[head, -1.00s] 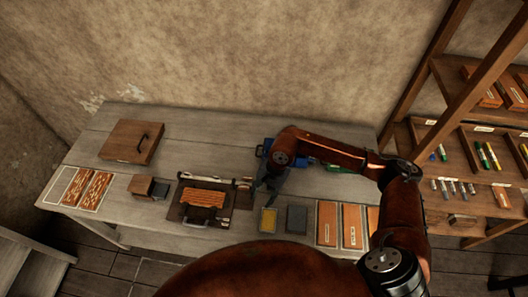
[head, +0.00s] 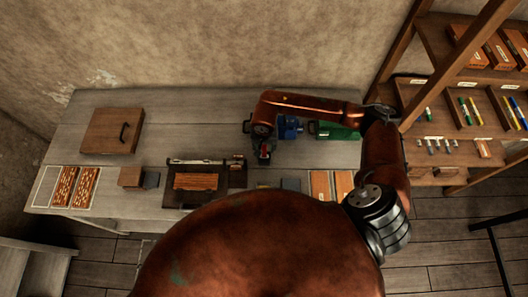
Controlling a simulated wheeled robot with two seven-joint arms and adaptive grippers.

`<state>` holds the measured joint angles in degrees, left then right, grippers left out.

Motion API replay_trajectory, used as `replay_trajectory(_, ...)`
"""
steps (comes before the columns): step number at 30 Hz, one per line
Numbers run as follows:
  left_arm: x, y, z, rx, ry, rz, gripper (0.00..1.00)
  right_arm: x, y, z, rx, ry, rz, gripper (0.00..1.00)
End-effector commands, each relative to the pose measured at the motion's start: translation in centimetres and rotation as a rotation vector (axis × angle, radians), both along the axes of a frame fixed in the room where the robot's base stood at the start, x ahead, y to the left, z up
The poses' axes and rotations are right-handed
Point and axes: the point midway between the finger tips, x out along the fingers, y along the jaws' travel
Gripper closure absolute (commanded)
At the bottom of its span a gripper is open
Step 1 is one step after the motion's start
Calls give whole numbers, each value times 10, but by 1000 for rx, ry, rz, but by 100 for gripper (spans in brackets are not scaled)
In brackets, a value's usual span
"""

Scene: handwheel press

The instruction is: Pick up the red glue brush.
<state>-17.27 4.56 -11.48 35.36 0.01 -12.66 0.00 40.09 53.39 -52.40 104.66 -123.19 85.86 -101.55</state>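My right gripper (head: 263,153) points down over the back middle of the workbench (head: 210,124), just right of the dark press frame (head: 206,163). It is small and dark here, and I cannot tell whether its fingers are open or shut. A small reddish spot shows at the gripper, but I cannot tell whether it is the red glue brush or part of the gripper. I cannot make out the brush anywhere else. My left gripper is not in view.
A blue object (head: 291,127) and a green box (head: 337,132) stand close right of the gripper. A wooden lidded box (head: 112,131) lies at left. A shelf (head: 440,103) stands at right. My own body hides part of the front edge.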

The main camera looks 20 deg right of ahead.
Motion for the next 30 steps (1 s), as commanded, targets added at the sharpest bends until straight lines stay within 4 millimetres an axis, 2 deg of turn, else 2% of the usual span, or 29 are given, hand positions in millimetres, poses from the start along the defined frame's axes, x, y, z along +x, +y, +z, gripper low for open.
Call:
replay_trajectory(1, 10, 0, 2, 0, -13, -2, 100, 0, 0, -3, 1, 2, -1, 64)
replay_trajectory(3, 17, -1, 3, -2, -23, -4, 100, 0, 0, -6, 0, 0, 0, 64)
replay_trajectory(9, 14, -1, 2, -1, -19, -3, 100, 1, 0, -7, -1, -1, 1, 64)
replay_trajectory(19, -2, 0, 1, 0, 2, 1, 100, 1, 0, -6, 0, 0, 0, 86)
replay_trajectory(25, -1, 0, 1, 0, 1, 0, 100, 1, 0, -6, 0, 0, 0, 100)
replay_trajectory(30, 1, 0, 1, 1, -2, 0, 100, 1, 0, -6, 0, 0, 0, 100)
